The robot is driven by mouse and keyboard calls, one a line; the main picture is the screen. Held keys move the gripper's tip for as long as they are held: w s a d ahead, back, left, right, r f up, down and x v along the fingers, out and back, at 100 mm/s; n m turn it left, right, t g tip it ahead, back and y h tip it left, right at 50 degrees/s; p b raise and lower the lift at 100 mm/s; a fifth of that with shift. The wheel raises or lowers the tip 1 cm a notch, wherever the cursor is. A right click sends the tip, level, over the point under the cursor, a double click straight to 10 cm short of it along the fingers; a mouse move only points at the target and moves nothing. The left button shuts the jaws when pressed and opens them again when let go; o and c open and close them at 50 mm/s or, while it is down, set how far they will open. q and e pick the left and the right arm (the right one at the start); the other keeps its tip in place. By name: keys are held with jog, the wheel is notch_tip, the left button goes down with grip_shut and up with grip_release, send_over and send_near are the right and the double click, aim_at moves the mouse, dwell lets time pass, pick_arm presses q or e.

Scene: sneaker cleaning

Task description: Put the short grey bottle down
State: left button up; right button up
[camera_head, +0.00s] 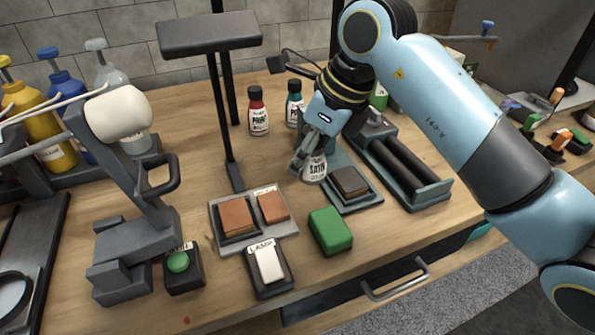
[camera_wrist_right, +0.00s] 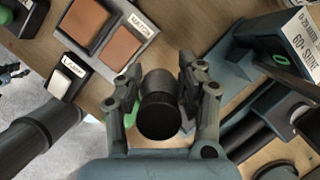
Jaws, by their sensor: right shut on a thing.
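The short grey bottle (camera_head: 315,171) has a pale label reading "SATIN" and is in my right gripper (camera_head: 309,152), near the middle of the workbench. In the right wrist view the bottle's dark round cap (camera_wrist_right: 158,117) points at the camera, between the two fingers of the right gripper (camera_wrist_right: 160,88). The fingers are closed on its sides. The bottle looks roughly upright, and its base is close to the bench top; I cannot tell whether it touches. My left gripper is not in view.
A tray with a dark block (camera_head: 351,182) is just right of the held bottle. A green block (camera_head: 330,231) and a tray with brown blocks (camera_head: 283,243) lie in front. A black stand (camera_head: 224,120) rises at left.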

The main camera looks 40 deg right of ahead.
jog(key=shift+w+f, duration=0.55)
jog(key=shift+w, duration=0.35)
notch_tip(320, 180, down, 4)
jog(key=shift+f, duration=0.15)
jog(key=o, duration=0.9)
jog(key=shift+r, duration=0.3)
jog(key=v, duration=1.1)
jog(key=shift+s+d+r, duration=0.1)
jog(key=shift+s+r, duration=0.05)
jog(key=shift+r, duration=0.2)
